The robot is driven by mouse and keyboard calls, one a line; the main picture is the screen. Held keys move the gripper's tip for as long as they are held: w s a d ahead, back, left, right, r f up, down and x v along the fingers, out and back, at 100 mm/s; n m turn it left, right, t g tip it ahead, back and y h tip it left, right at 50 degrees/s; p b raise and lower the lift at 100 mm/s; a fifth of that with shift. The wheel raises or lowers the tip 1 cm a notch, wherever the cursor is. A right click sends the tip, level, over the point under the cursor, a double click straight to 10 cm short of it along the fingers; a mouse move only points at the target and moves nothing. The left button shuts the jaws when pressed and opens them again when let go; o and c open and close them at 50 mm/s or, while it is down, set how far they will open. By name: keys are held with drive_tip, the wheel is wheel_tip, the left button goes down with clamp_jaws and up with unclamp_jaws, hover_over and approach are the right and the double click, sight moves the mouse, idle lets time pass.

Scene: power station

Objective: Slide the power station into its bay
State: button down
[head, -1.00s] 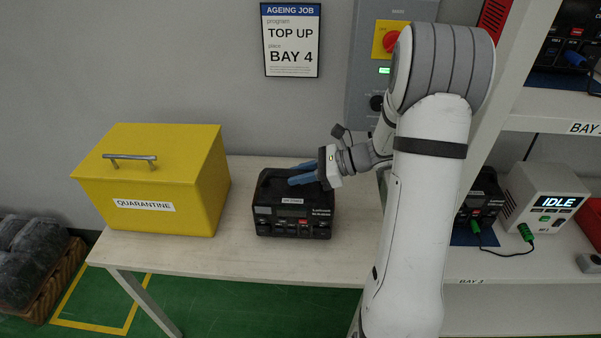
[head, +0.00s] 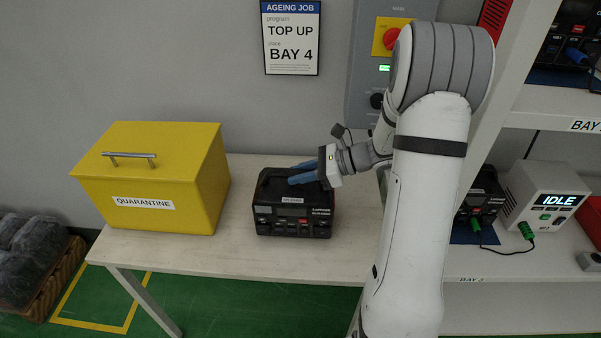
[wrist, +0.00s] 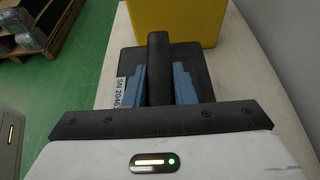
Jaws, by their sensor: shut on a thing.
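The black power station (head: 293,218) stands upright on the pale table, just right of the yellow box, its front panel facing me in the head view. In the wrist view its dark top (wrist: 205,72) shows, with a serial label at the left edge. My gripper (head: 304,174) is over its top. The blue fingers (wrist: 162,84) lie on both sides of the black handle (wrist: 158,60), shut on it. The station appears to rest on the table. A sign (head: 291,38) on the wall reads TOP UP, BAY 4. The Bay 4 opening cannot be identified.
A yellow quarantine box (head: 150,190) stands close to the station's left. At right, a shelf rack (head: 552,122) holds another station (head: 478,208) and a tester (head: 545,197) reading IDLE, with a green-plugged cable. Table surface (head: 230,258) in front is clear.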

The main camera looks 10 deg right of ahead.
drive_tip(key=shift+f, duration=0.15)
idle(0.3)
drive_tip(key=c, duration=1.1)
unclamp_jaws()
